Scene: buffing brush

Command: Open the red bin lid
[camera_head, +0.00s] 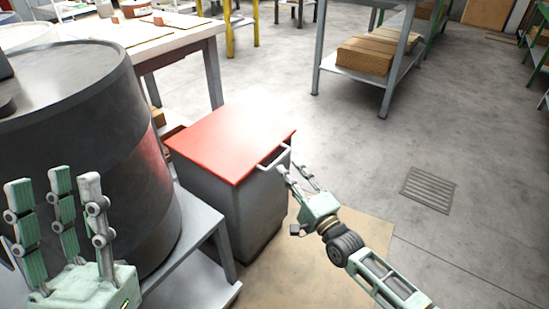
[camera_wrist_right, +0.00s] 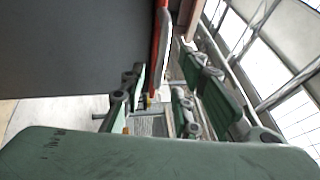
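The bin has a grey body (camera_head: 245,210) and a flat red lid (camera_head: 235,138), which lies shut on top. A pale bar handle (camera_head: 275,157) sticks out from the lid's right front edge. My right gripper (camera_head: 293,172) is at this handle, its fingers apart and its tips close to the bar. In the right wrist view the fingers (camera_wrist_right: 165,95) stand apart, with the lid's red edge (camera_wrist_right: 158,40) beyond them. I cannot tell whether they touch the handle. My left gripper (camera_head: 56,183) is open and empty at the lower left, in front of the dark drum.
A large dark drum (camera_head: 100,140) on a grey stand (camera_head: 195,225) is left of the bin. A workbench (camera_head: 140,38) stands behind. A shelf with cardboard boxes (camera_head: 370,52) is at the back right. The floor right of the bin is clear, with a grate (camera_head: 428,188).

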